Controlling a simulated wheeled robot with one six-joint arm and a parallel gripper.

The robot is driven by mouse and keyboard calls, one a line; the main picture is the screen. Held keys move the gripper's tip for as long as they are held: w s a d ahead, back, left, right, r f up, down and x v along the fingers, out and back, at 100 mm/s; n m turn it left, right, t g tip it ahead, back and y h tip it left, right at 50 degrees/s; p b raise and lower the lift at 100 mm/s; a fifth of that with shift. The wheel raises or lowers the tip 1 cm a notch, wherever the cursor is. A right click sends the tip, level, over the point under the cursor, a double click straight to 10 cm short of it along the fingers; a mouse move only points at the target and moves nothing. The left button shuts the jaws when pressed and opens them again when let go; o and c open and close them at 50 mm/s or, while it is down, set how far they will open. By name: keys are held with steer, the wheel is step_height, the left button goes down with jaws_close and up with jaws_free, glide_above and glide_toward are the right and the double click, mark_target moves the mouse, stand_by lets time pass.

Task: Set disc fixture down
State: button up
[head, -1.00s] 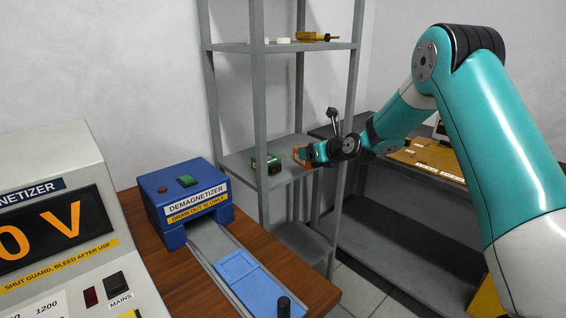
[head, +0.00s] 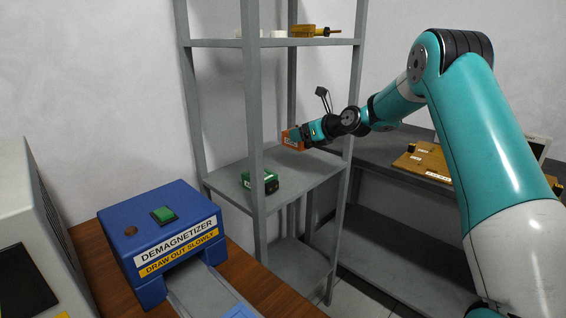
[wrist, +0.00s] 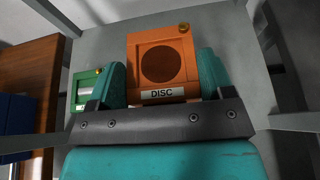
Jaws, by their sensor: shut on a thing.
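The orange disc fixture (wrist: 161,62), with a round recess and a DISC label, sits between the two teal fingers of my gripper (wrist: 162,88) in the wrist view. In the head view my gripper (head: 300,135) is shut on the disc fixture (head: 290,139) over the middle shelf (head: 300,172) of the grey rack. I cannot tell whether the fixture touches the shelf. The shelf surface also shows behind the fixture in the wrist view (wrist: 225,42).
A green fixture (head: 260,180) sits at the shelf's front left; it also shows left of my gripper in the wrist view (wrist: 85,88). Rack posts (head: 252,120) flank the shelf. An upper shelf (head: 300,43) holds a yellow tool. A blue demagnetizer (head: 160,235) stands on the wooden bench.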

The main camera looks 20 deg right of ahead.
mark_target(300, 147)
steer(key=f, duration=0.2)
steer(key=a+f, duration=0.1)
steer(key=f, duration=0.2)
steer(key=shift+w, duration=0.2)
step_height(300, 147, down, 4)
steer(key=shift+r+b, duration=0.2)
steer(key=shift+b, duration=0.1)
steer(key=o, duration=1.5)
steer(key=shift+s+f, duration=0.1)
steer(key=shift+f, duration=0.05)
steer(key=shift+r, duration=0.2)
steer(key=v, duration=1.2)
steer(key=shift+d+f, duration=0.1)
